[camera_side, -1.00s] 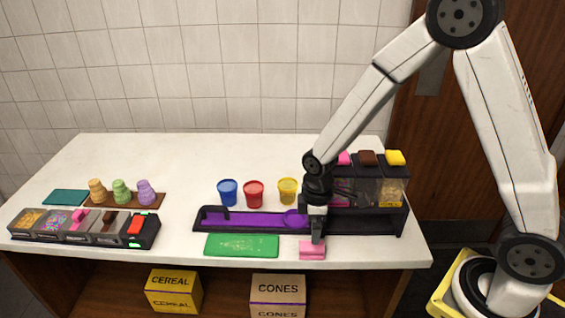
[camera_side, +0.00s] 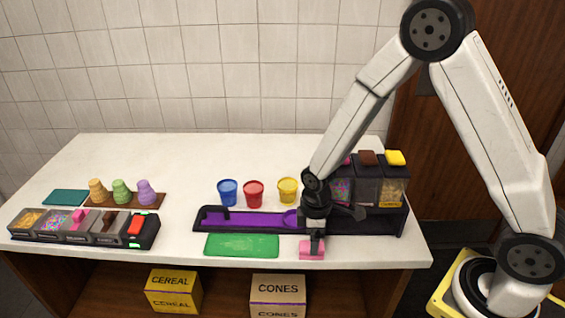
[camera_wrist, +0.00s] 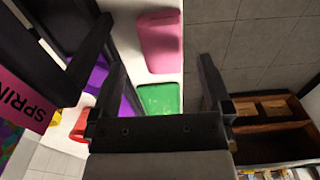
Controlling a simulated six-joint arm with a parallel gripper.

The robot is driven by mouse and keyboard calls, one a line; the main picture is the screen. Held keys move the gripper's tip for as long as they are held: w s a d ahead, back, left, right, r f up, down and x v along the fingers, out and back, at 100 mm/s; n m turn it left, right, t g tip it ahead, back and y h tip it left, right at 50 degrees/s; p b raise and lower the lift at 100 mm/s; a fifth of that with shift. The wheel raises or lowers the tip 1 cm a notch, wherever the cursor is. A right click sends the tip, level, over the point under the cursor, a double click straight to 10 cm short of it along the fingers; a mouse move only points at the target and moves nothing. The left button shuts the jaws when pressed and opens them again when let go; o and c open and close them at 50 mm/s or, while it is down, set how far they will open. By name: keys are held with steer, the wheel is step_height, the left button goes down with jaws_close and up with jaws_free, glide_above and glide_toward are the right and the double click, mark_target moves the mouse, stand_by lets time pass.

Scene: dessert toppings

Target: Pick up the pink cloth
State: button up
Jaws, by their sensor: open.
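The pink cloth (camera_side: 305,252) is a small folded block near the table's front edge, right of the green mat. In the wrist view the cloth (camera_wrist: 162,42) lies ahead of my fingers, within the gap between them. My gripper (camera_side: 317,247) points down right at the cloth in the side view, and its fingers hide part of it. In the wrist view my gripper (camera_wrist: 160,65) is open with nothing between its fingers. I cannot tell whether a finger touches the cloth.
The green mat (camera_side: 242,245) lies just left of the cloth. A dark tray with a purple inside (camera_side: 250,219) stands behind it. Topping dispensers (camera_side: 367,190) stand close behind my gripper. Blue, red and yellow cups (camera_side: 254,194) stand farther back. The table edge is close in front.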

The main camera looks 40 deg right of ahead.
steer(key=shift+a+f, duration=0.1)
steer(key=shift+f, duration=1.95)
steer(key=c, duration=1.3)
steer(key=shift+o, duration=0.2)
steer(key=shift+r, duration=0.1)
steer(key=shift+r, duration=4.9)
steer(key=o, duration=0.7)
steer(key=c, duration=0.6)
steer(key=shift+o, duration=0.2)
steer(key=w+a+f, duration=0.1)
steer(key=w+a, duration=0.6)
steer(key=w, duration=0.2)
steer(key=shift+w+f, duration=0.3)
